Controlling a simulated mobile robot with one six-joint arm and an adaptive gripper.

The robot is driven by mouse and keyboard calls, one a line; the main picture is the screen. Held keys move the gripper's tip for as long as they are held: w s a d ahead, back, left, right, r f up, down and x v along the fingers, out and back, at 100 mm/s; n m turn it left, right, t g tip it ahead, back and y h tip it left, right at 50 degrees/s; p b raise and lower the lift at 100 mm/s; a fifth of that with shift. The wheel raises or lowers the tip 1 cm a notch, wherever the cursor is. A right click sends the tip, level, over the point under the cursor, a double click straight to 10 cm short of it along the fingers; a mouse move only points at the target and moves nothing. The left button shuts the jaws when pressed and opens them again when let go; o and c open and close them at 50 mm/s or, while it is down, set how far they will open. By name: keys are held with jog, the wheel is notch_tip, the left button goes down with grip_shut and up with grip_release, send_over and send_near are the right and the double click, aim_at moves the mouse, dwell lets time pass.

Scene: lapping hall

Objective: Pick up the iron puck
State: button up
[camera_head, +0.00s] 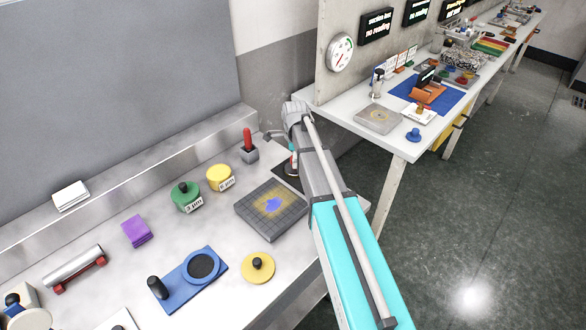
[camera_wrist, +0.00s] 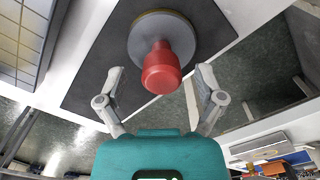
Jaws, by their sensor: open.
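A grey metal disc with a brassy rim, which looks like the iron puck (camera_wrist: 188,54), lies on a dark mat (camera_wrist: 98,92) in the wrist view. A red knob (camera_wrist: 161,68) stands up from it. My gripper (camera_wrist: 158,76) is open, one finger on each side of the knob in the picture, with nothing held. I cannot tell how far the fingertips are above it. In the head view my arm hides most of the puck; a small part (camera_head: 292,166) shows beside the arm, near the table's right end.
A gridded grey plate (camera_head: 271,209) with a blue smear lies just left of the mat. Green (camera_head: 186,196) and yellow (camera_head: 220,178) labelled tins, a red-handled tool (camera_head: 248,146) and a yellow disc with black knob (camera_head: 257,267) stand nearby. A second bench (camera_head: 386,147) lies beyond.

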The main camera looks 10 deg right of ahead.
dwell(0.3)
grip_shut()
dwell(0.3)
jog(key=shift+r, duration=0.2)
notch_tip(320, 180, up, 2)
jog(key=p, duration=0.2)
jog(key=shift+r+p, duration=0.1)
jog(key=shift+p, duration=0.25)
jog(key=s+r+p, duration=1)
jog(key=s, duration=0.4)
jog(key=shift+r, duration=0.2)
jog(key=shift+a, duration=0.1)
